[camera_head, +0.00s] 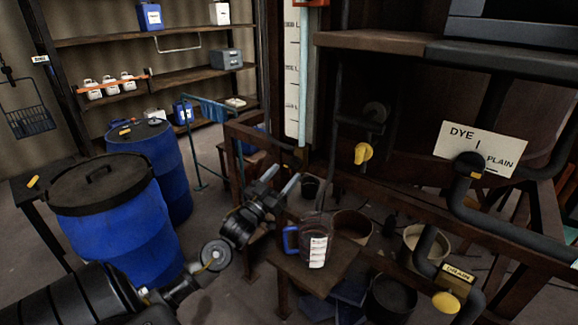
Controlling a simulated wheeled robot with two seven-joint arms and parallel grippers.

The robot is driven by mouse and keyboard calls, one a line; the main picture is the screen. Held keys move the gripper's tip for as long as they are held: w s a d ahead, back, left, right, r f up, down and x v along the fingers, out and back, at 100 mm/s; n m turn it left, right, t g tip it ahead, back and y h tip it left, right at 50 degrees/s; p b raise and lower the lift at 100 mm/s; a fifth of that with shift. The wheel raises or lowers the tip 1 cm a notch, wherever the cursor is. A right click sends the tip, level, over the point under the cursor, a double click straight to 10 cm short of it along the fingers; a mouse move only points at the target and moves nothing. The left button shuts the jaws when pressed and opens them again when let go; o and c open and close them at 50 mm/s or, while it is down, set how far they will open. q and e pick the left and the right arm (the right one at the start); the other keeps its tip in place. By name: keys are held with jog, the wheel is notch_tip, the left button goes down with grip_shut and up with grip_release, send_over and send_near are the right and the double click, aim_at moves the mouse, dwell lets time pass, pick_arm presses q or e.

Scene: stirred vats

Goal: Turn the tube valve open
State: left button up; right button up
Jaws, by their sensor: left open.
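A pale upright tube (304,75) stands beside a white marked scale (291,70). To its right, a yellow valve handle (363,153) sits below a dark round fitting on the dark frame. No label shows which is the tube valve. My left gripper (281,178) is open and empty, its fingers pointing up and right, left of the upper yellow handle and apart from it. My right gripper is not in view.
A clear jug (316,242) with a blue handle stands on a low wooden stand (290,268) just right of my left gripper. Blue drums (120,225) stand left. A rusty rail (420,192) crosses the right side, with a DYE/PLAIN sign (481,149) above it. Dark buckets sit below.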

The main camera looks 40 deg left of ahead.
aim_at(293, 165)
pick_arm(q)
jog(key=shift+x, duration=1.05)
jog(key=shift+w+r+p, duration=0.15)
jog(key=shift+w+p, duration=0.15)
jog(key=shift+c, duration=0.3)
jog(key=c, duration=0.9)
